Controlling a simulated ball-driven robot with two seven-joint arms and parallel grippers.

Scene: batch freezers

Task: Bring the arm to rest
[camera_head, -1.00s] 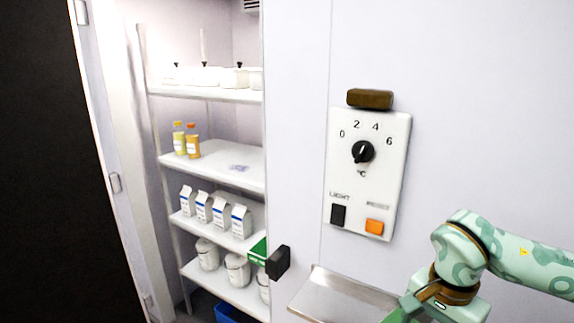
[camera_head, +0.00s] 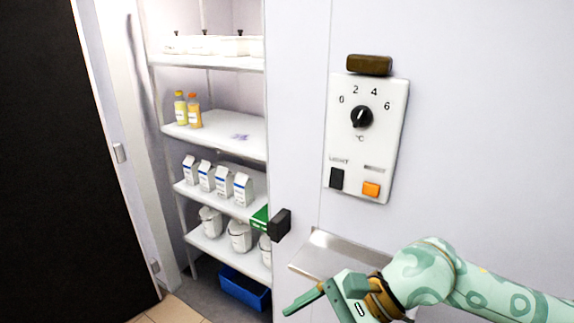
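My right arm comes in from the right, patterned in mint green with a brown wrist band. Its gripper (camera_head: 308,297) is at the bottom, in front of the small metal ledge (camera_head: 340,254) and below the control panel. One green finger points left; the other is not clearly visible, so its opening cannot be told. I see nothing held in it. My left gripper is out of view.
The control panel (camera_head: 396,140) has a dial, a dark switch and an orange button. A dark latch block (camera_head: 279,224) juts from the wall edge. The open cold room has shelves (camera_head: 220,135) with bottles, cartons and tubs. A blue crate (camera_head: 243,289) stands on its floor.

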